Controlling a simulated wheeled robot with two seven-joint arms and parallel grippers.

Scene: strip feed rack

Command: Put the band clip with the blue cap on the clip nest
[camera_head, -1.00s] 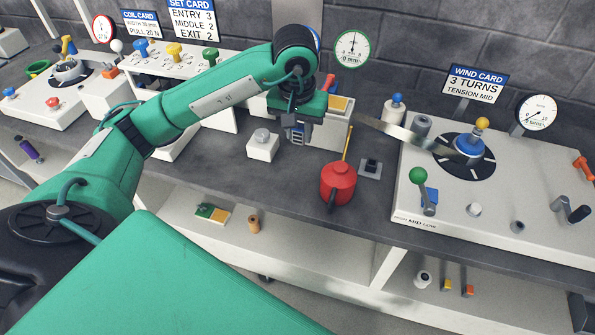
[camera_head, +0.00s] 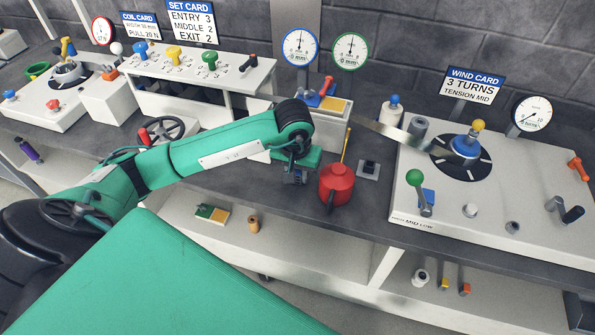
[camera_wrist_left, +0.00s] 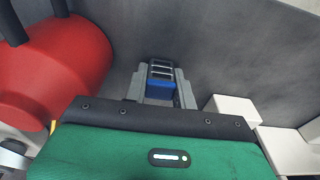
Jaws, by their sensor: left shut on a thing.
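My left gripper (camera_head: 295,176) is low over the front of the bench, just left of the red oil can (camera_head: 337,184). In the left wrist view, the left gripper (camera_wrist_left: 160,84) is shut on a small piece with a blue face, the band clip with the blue cap (camera_wrist_left: 160,91). A ribbed grey part shows beyond the blue. In the head view the clip is too small and shaded to make out. A small grey plate with a dark block (camera_head: 369,168), possibly the clip nest, lies right of the can. My right gripper is not in view.
The red can also fills the left of the wrist view (camera_wrist_left: 62,70). A white box (camera_head: 327,136) with a red lever stands behind the gripper. The winding machine (camera_head: 440,205) is at right, with a metal strip (camera_head: 395,132) leading to it. The bench edge is close in front.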

